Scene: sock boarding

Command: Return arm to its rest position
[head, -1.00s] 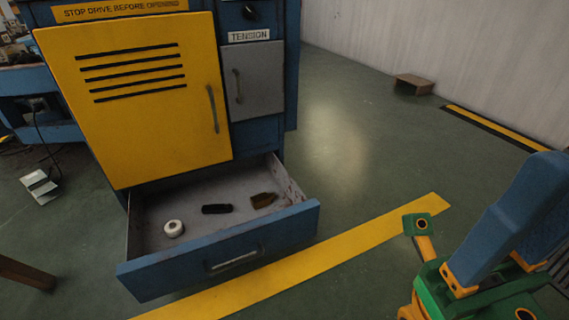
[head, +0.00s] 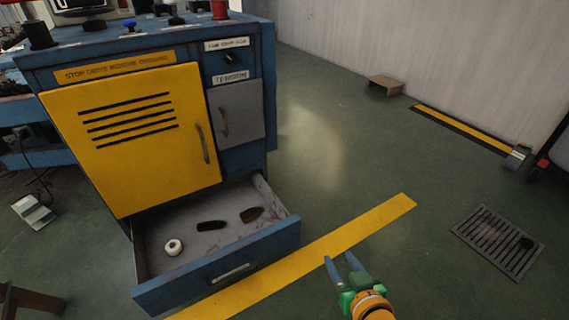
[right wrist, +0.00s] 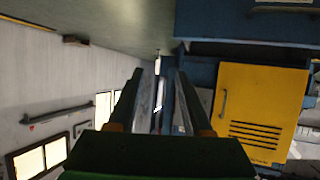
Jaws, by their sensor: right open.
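My right gripper (head: 343,266) is low in the head view, right of the open drawer and over the yellow floor stripe. Its two blue fingers are apart with nothing between them. In the right wrist view the fingers (right wrist: 158,100) also stand apart and empty. The blue machine cabinet (head: 240,140) stands at the left with a closed yellow door (head: 130,140). Its bottom drawer (head: 225,268) is pulled out. A white roll (head: 173,247), a black item (head: 211,226) and a brown item (head: 251,214) lie in it. My left gripper is not in view.
The drawer juts out over the floor left of my right gripper. A yellow stripe (head: 390,212) crosses the green floor. A floor grate (head: 497,241) lies at the right, and a small brown box (head: 385,84) stands by the wall. The floor between is clear.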

